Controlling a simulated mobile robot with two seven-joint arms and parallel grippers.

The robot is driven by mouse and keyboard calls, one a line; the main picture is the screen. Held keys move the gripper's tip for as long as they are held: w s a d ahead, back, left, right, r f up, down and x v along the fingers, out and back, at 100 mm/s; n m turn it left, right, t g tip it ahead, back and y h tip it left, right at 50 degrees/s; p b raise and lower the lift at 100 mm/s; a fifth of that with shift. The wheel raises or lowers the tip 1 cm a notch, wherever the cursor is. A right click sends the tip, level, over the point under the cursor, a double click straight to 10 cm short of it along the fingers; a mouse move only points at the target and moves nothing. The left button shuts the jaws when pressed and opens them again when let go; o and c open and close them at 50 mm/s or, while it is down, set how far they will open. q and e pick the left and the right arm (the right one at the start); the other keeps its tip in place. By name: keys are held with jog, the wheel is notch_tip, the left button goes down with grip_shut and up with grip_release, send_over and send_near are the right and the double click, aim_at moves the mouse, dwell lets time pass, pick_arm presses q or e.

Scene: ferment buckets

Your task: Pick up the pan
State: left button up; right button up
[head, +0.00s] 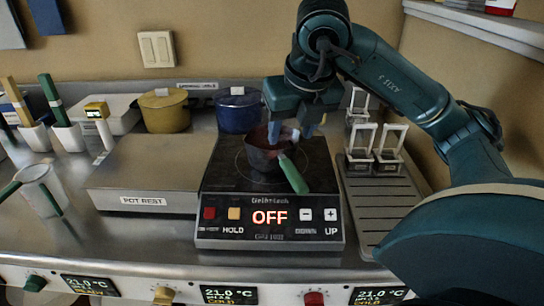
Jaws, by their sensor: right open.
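The pan (262,157) is a small dark reddish pot with a green handle that points toward the front right. It sits on the black glass top of the hot plate (228,177), whose display reads OFF. My right gripper (292,130) comes down from above with its jaws open. Its fingertips are at the pan's back rim, one on each side of its upper part. The gripper hides part of the rim, and I cannot tell whether the fingers touch it. My left gripper is not in view.
A flat steel box marked POT REST (145,172) lies left of the hot plate. A yellow pot (165,112) and a blue pot (238,112) stand behind. Wire-handled holders (388,155) stand on a ribbed drain tray (385,205) at right. A white jug (40,182) is at far left.

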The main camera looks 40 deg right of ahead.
aim_at(287, 161)
jog(key=b+x, duration=0.1)
jog(key=x, duration=0.6)
jog(key=shift+d+f, duration=0.15)
jog(key=shift+d+x, duration=0.2)
jog(key=shift+x, duration=2.55)
jog(key=shift+s, duration=0.25)
jog(key=shift+c, duration=0.3)
grip_shut()
